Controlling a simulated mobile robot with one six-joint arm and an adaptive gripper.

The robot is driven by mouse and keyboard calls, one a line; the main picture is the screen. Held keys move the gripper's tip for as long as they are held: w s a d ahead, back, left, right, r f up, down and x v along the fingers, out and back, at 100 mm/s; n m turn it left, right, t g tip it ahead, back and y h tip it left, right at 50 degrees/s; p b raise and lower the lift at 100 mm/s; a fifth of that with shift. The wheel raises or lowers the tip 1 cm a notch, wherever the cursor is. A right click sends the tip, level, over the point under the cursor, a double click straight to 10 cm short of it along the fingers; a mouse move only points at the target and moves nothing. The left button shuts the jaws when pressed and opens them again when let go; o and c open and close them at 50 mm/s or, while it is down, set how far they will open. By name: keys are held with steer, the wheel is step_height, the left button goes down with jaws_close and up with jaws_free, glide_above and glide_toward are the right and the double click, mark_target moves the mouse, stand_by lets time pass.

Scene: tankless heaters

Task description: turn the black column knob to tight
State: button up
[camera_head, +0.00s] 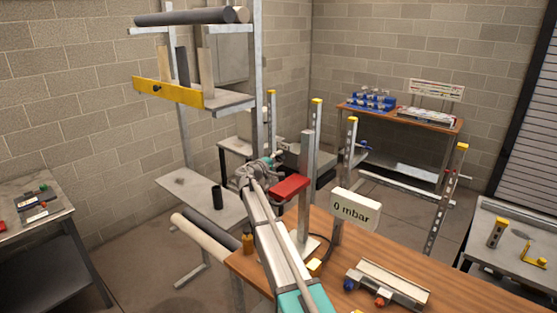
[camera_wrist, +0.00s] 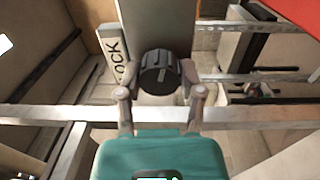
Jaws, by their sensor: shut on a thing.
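The black column knob (camera_wrist: 158,73) sits in the middle of the wrist view, on the front of a grey upright column (camera_wrist: 158,28). My gripper (camera_wrist: 160,76) is shut on the knob, one finger at each side. In the head view my gripper (camera_head: 257,170) is beyond the red block (camera_head: 290,187) on a grey post; the knob cannot be made out there.
A wooden bench (camera_head: 465,284) fills the lower right, with a "0 mbar" display (camera_head: 354,211) and a metal fixture (camera_head: 388,286). A shelf with a yellow front (camera_head: 167,91) stands upper left. A metal bar (camera_wrist: 60,112) crosses the wrist view below the knob.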

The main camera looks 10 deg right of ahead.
steer(key=shift+m, duration=0.8)
steer(key=o, duration=1.2)
steer(key=shift+c, duration=0.2)
